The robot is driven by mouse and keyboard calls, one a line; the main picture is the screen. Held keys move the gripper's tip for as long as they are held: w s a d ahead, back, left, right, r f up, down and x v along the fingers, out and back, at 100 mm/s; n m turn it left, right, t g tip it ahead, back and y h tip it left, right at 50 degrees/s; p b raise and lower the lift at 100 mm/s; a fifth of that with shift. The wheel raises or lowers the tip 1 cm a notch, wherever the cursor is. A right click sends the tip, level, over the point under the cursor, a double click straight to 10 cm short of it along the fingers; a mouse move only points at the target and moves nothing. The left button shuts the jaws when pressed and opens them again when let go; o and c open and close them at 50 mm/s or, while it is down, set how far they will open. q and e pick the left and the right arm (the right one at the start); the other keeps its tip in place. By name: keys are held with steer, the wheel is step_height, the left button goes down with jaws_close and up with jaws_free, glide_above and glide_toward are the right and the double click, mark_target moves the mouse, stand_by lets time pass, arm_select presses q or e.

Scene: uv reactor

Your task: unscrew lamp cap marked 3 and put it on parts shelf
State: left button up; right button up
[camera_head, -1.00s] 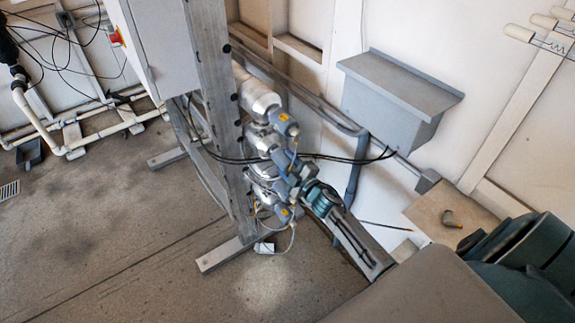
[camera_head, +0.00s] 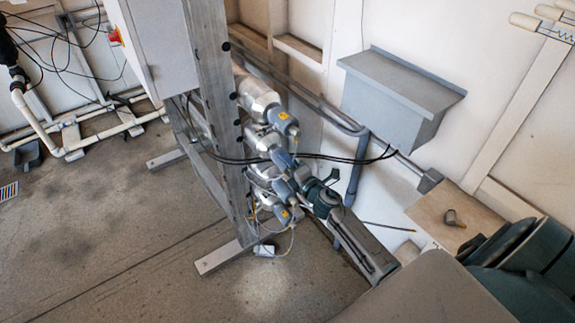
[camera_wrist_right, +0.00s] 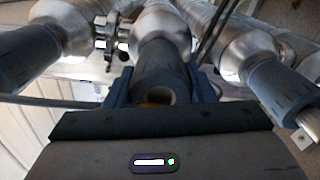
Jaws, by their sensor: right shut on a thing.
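Silver lamp ends with blue-grey caps, some with yellow labels, stand in a column on the metal frame; an upper cap (camera_head: 284,122) and a low cap (camera_head: 282,214) show in the head view. The label numbers are too small to read. My right gripper (camera_head: 297,180) reaches the caps from the lower right. In the right wrist view its blue fingers (camera_wrist_right: 160,92) are shut on the middle lamp cap (camera_wrist_right: 160,72), which appears in line with its silver lamp end (camera_wrist_right: 160,32). The fingers hide part of the cap in the head view. My left gripper is not in view.
Neighbouring caps (camera_wrist_right: 278,88) and (camera_wrist_right: 18,70) flank the held one closely. Black cables (camera_head: 335,156) cross beside the lamps. A grey wall box (camera_head: 385,100) hangs behind. A tan shelf-like surface (camera_head: 429,211) at right bears a small grey-brown piece (camera_head: 453,218).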

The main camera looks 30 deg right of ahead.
steer(key=n, duration=0.2)
steer(key=shift+n+b, duration=0.3)
steer(key=shift+b, duration=0.05)
steer(key=n, duration=0.2)
steer(key=shift+n, duration=0.3)
steer(key=shift+n+b, duration=0.3)
steer(key=shift+n, duration=0.7)
steer(key=n, duration=0.3)
